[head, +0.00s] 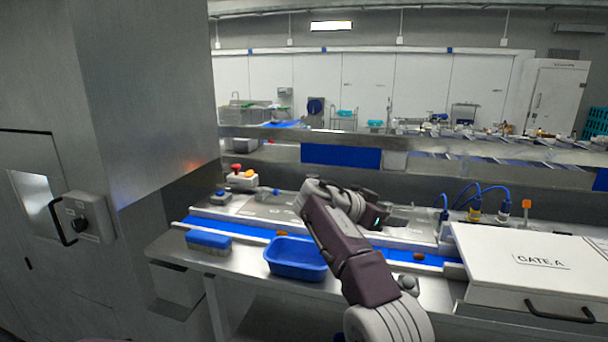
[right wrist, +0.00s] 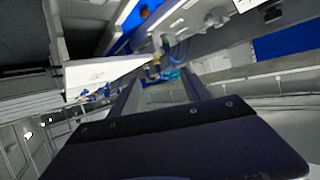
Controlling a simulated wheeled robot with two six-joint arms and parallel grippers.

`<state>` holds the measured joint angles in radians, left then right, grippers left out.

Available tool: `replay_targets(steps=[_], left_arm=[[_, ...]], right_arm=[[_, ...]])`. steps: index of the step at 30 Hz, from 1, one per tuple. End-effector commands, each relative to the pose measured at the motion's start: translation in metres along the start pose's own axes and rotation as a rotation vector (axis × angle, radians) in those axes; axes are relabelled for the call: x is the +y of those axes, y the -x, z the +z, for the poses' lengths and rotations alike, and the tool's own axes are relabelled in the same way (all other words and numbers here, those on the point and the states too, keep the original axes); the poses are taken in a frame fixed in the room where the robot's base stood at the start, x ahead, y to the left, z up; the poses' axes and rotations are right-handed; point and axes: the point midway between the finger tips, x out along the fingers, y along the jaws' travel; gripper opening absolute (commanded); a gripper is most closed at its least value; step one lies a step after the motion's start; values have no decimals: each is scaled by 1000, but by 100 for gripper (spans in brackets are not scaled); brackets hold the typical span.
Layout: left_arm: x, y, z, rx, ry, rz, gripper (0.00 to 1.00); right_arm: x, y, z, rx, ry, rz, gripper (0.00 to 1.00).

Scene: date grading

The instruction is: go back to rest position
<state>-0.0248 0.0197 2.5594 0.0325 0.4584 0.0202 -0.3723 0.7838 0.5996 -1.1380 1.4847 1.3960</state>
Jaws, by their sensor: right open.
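My right arm reaches up from the bottom right of the head view and bends over the bench. My right gripper (head: 402,219) is above the back part of the bench, behind the blue belt. In the right wrist view my right gripper (right wrist: 162,88) shows two fingers apart with nothing between them. My left gripper is in neither view.
A blue belt (head: 225,227) crosses the bench with brown dates (head: 283,233) on it; one date also shows in the wrist view (right wrist: 144,12). A blue tray (head: 297,262) and a blue sponge-like block (head: 208,239) sit in front. A white GATE A box (head: 530,255) stands right.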

Motion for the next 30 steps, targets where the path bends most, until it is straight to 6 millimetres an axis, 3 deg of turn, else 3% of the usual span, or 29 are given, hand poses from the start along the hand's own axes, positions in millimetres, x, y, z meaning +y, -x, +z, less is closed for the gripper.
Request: replay_targets(steps=[5,8,11,14,17,21,24,27,30], left_arm=[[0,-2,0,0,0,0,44],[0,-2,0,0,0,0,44],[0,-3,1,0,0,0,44],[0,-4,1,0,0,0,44],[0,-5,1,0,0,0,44],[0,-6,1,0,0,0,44],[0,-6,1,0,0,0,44],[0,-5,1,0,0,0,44],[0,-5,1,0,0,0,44]], right_arm=[[42,-23,0,-96,41,51,56],[66,-35,15,-180,106,59,56],[97,-44,45,-301,206,54,56],[139,-46,96,-476,338,18,56],[188,-33,164,-676,471,-54,56],[252,7,259,-926,610,-204,56],[286,38,314,-1044,690,-323,56],[306,58,352,-1099,766,-437,56],[290,56,353,-1037,821,-552,56]])
